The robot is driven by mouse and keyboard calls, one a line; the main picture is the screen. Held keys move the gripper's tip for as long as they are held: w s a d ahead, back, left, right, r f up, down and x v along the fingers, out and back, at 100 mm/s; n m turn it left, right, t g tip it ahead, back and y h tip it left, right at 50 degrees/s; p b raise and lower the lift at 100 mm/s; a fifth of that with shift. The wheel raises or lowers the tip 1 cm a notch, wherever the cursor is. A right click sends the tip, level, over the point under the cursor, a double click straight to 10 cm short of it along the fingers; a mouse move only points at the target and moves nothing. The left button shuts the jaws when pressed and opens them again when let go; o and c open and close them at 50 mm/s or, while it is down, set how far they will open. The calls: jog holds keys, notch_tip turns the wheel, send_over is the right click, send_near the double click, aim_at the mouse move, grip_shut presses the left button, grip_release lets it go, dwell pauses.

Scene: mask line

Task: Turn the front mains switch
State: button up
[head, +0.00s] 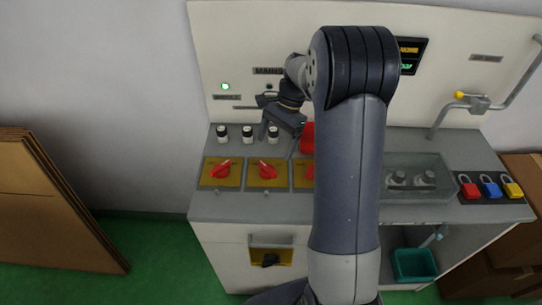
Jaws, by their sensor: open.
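A black rotary switch (269,260) on a yellow plate is on the front face of the cabinet, low at left of centre; I take it to be the front mains switch. A grey handle-like bar (271,239) is just above it. My gripper (279,146) is open, over the back of the worktop, well above and behind the black switch and apart from it. My arm hides the middle of the bench. Whether anything lies between the fingers is too small to tell.
Red rotary switches (222,169) on yellow plates line the worktop (240,210), with black-and-white knobs (221,134) behind. A clear-walled tray (418,165) and coloured padlocks (470,187) are at right. Brown boards (55,205) lean at left. Green floor is open before the cabinet's left side.

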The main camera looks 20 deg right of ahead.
aim_at(267, 167)
jog(key=shift+v, duration=1.65)
jog(key=x, duration=1.1)
jog(key=shift+p, duration=0.35)
jog(key=shift+r+m, duration=0.1)
jog(key=shift+m, duration=0.3)
